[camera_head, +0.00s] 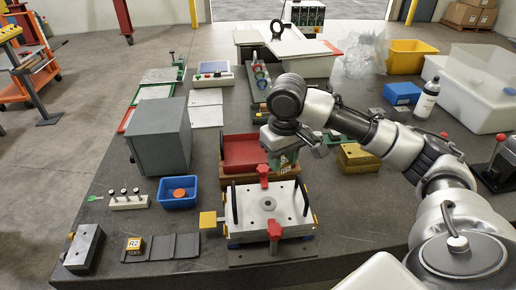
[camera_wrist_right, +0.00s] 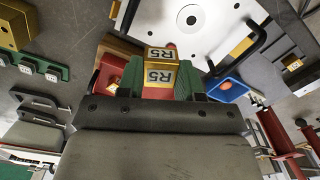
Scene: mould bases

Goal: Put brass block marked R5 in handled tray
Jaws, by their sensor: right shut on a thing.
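In the head view my right gripper (camera_head: 283,164) points down at the right side of a red tray (camera_head: 241,151) with a brown front, behind the white mould plate. The block cannot be made out there. My left gripper is not in view.
The white mould plate (camera_head: 248,208) with black handles and red clamps stands in front. A block marked R2 (camera_head: 134,245) sits in a dark slotted strip at front left. A blue bin (camera_head: 178,192) holds an orange item. A grey box (camera_head: 160,138) stands at left.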

